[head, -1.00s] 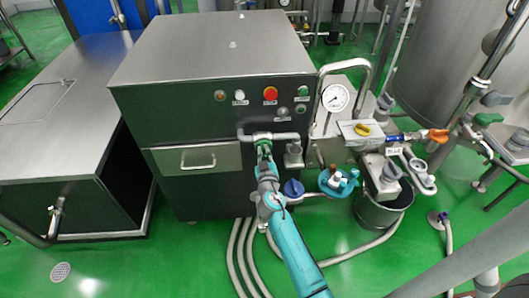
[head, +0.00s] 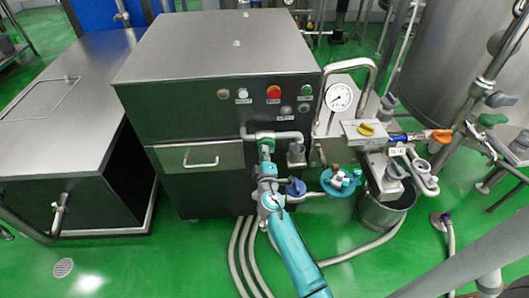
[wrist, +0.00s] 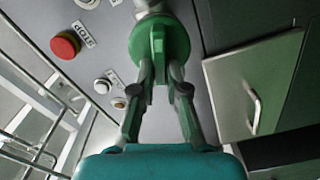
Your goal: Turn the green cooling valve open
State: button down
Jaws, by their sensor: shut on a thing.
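The green cooling valve handle (wrist: 158,42) is a round green knob at the top of the wrist view, on a grey pipe at the machine's front. In the head view the green handle (head: 267,144) shows just past the end of my arm, at the pipe below the buttons. My gripper (wrist: 161,75) is shut on the handle, with one finger on either side of its lower part. In the head view my gripper (head: 267,158) hides part of the handle and the pipe behind it.
A red button (head: 273,92) and small buttons sit on the panel above. A drawer with a handle (head: 202,162) is to the left. A gauge (head: 338,97), a yellow-handled valve (head: 367,129) and an orange-handled valve (head: 441,136) stand to the right. Hoses (head: 243,250) lie on the floor.

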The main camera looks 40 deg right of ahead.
jog(key=shift+a+f+n, duration=0.1)
jog(key=shift+f+n, duration=0.05)
jog(key=shift+n, duration=0.85)
jog(key=shift+f+n, duration=0.15)
jog(key=shift+n, duration=0.85)
jog(key=c, duration=1.2)
grip_release()
jog(key=v, duration=1.2)
